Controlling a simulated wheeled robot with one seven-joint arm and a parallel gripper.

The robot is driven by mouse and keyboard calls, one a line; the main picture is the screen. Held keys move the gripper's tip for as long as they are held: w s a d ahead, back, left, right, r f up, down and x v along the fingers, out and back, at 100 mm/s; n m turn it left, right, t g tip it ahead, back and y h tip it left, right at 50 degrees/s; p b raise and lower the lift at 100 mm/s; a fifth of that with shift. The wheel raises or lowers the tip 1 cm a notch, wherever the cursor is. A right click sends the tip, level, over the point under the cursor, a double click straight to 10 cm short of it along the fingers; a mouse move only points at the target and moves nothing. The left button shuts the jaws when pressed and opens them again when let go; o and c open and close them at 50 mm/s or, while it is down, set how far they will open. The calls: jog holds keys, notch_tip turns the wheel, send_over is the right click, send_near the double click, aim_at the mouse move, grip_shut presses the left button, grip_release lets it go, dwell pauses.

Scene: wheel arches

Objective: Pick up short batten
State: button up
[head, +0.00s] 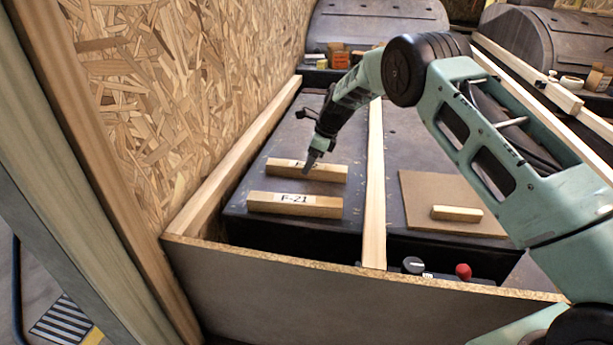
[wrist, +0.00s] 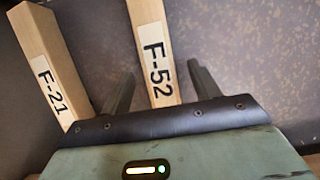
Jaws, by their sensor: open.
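Two wooden battens lie near each other on the dark surface in the left bay. The one labelled F-52 (head: 330,173) is farther back and looks slightly shorter in the head view; my gripper hides part of its label. The F-52 batten (wrist: 153,50) also shows in the wrist view. The F-21 batten (head: 295,206) lies nearer the front panel. My gripper (head: 308,168) is open and empty, pointing down at the F-52 batten. In the wrist view its fingers (wrist: 161,70) show on either side of that batten, with gaps; how low they reach is unclear.
A small unlabelled wooden block (head: 457,213) lies on a brown board (head: 420,190) in the right bay. A wooden divider (head: 375,215) separates the bays. A chipboard wall (head: 190,90) stands left, a front panel (head: 300,290) closes the front. A red knob (head: 463,271) sits behind it.

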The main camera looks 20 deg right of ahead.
jog(key=b+x, duration=0.1)
jog(key=x, duration=0.2)
jog(key=shift+r, duration=0.1)
jog(key=c, duration=1.2)
jog(key=shift+r, duration=0.1)
